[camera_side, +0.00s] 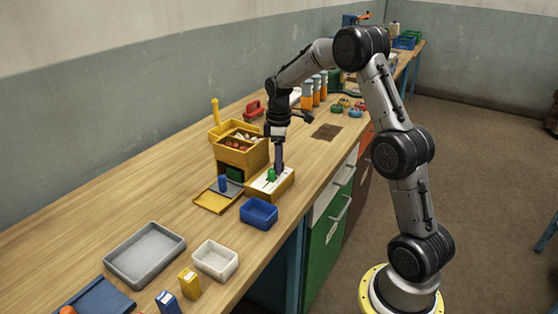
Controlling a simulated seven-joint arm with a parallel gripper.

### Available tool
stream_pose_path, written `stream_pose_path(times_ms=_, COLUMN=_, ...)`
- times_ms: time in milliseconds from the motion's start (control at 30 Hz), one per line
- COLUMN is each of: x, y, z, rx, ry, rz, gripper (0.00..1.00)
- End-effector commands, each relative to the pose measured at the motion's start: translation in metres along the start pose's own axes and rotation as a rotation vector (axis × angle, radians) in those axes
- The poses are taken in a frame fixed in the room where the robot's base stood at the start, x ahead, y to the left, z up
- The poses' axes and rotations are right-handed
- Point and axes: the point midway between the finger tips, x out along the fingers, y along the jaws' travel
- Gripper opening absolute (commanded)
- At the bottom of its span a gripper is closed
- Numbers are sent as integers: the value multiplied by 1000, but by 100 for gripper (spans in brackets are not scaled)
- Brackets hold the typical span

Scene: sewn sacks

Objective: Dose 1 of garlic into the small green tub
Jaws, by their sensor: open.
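My gripper (278,142) points down over a yellow block with a white top (286,183). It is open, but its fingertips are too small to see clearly. A dark purple upright piece (279,158) is directly below it; I cannot tell whether they touch. A small green piece (271,174) stands on the white top, left of the purple one. A dark green container (235,174), perhaps the green tub, sits at the foot of a yellow bin (241,156). The bin holds several small red and cream pieces, possibly including garlic; I cannot tell which.
A blue tub (259,213) stands in front of the block. A yellow tray with a blue piece (223,184) lies to the left. A white tub (216,260) and a grey tray (146,254) are nearer. Orange bottles (307,95) stand behind.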

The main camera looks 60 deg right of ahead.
Motion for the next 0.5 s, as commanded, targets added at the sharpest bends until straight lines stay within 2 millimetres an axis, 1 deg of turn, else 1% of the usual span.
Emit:
stream_pose_path(times_ms=67, x=0, y=0, z=0, rx=0, ry=0, rz=0, gripper=52)
stream_pose_path(times_ms=100, x=0, y=0, z=0, rx=0, ry=0, rz=0, gripper=45)
stream_pose_path(times_ms=167, x=0, y=0, z=0, rx=0, ry=0, rz=0, gripper=34)
stream_pose_path(times_ms=200, x=0, y=0, z=0, rx=0, ry=0, rz=0, gripper=27)
stream_pose_path(times_ms=333, x=0, y=0, z=0, rx=0, ry=0, rz=0, gripper=3)
stream_pose_path(times_ms=367, x=0, y=0, z=0, rx=0, ry=0, rz=0, gripper=0)
stream_pose_path(times_ms=500, x=-1, y=0, z=0, rx=1, ry=0, rz=0, gripper=0)
